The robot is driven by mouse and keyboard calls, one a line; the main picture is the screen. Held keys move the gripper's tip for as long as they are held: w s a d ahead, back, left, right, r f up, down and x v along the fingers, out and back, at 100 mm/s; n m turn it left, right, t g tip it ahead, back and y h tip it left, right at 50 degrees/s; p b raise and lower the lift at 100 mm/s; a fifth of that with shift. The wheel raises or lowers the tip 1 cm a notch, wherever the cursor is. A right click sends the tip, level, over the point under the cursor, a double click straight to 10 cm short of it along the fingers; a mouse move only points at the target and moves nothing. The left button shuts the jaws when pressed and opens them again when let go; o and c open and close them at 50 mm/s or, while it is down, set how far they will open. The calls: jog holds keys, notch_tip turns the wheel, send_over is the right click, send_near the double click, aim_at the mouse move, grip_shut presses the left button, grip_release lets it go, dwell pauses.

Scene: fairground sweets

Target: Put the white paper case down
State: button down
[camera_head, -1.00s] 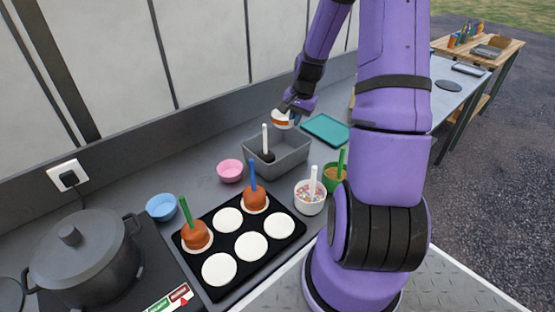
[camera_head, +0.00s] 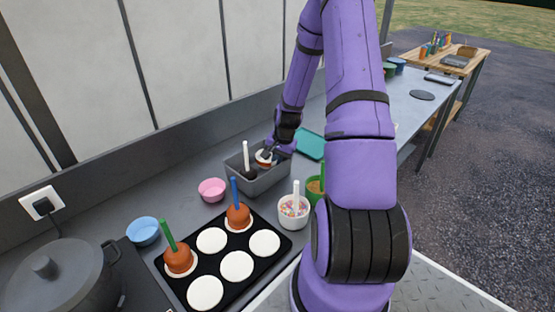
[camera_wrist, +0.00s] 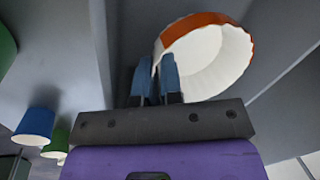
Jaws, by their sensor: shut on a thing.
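The white paper case (camera_head: 264,158), with an orange band on it, is at the grey bin (camera_head: 270,183) in the head view. In the wrist view the white paper case (camera_wrist: 208,58) fills the upper middle, with its pleated inside showing. My gripper (camera_wrist: 157,72) is shut on the edge of its wall. In the head view my gripper (camera_head: 270,150) is over the back right of the bin. I cannot tell whether the case touches the bin's floor.
A dark thing with a white stick (camera_head: 246,153) stands in the bin, left of the case. A pink case (camera_head: 212,190), a sprinkle pot (camera_head: 294,212) and a black tray (camera_head: 262,262) with two toffee apples stand nearby. A teal mat (camera_head: 311,146) lies behind right.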

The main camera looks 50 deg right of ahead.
jog(key=shift+f, duration=0.55)
jog(key=c, duration=1.5)
grip_release()
jog(key=shift+c, duration=0.2)
notch_tip(320, 180, up, 12)
jog(key=s, duration=0.2)
jog(key=s+a+r+n+t+h, duration=0.1)
jog(key=s+a+r+n, duration=0.15)
jog(key=a+r, duration=0.65)
jog(key=s+a+r+n, duration=0.1)
jog(key=a+r+n, duration=0.4)
jog(key=r, duration=0.5)
jog(key=s+a+r+n+t, duration=0.1)
jog(key=s+a+r+n, duration=0.2)
jog(key=s+a, duration=0.3)
jog(key=s+a+r+n+t, duration=0.1)
jog(key=s+a+r+n, duration=0.2)
jog(key=s+a+r, duration=0.3)
jog(key=s, duration=0.4)
jog(key=shift+s+a, duration=0.25)
jog(key=shift+a, duration=0.1)
